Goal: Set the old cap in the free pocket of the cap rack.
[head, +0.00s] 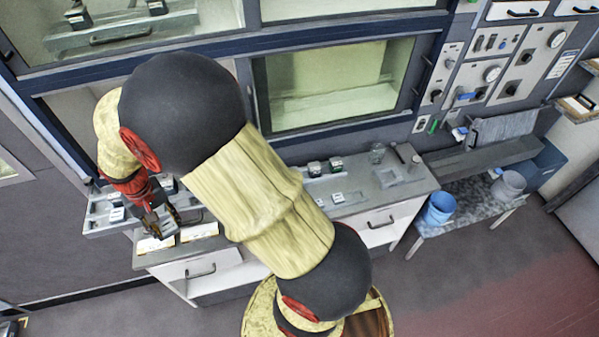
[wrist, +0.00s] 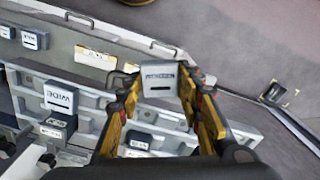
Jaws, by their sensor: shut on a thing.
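In the wrist view, my gripper (wrist: 160,100) is shut on a light grey cap (wrist: 159,80) with a dark slot and a printed label too small to read surely. The cap is between the yellow-faced fingers, above a grey rack-like fixture (wrist: 92,89). A block labelled WIDE (wrist: 60,98) sits in that fixture to the left. I cannot tell which pocket is free, as my fingers and wrist hide part of the fixture. In the head view, my gripper (head: 160,213) is at the counter's left end.
A grey tray (head: 97,228) with small blocks stands left of my gripper in the head view. The counter (head: 350,205) holds small blocks and a glass jar (head: 377,153) further right. A blue bucket (head: 439,208) stands on the right-hand bench. Open floor lies in front.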

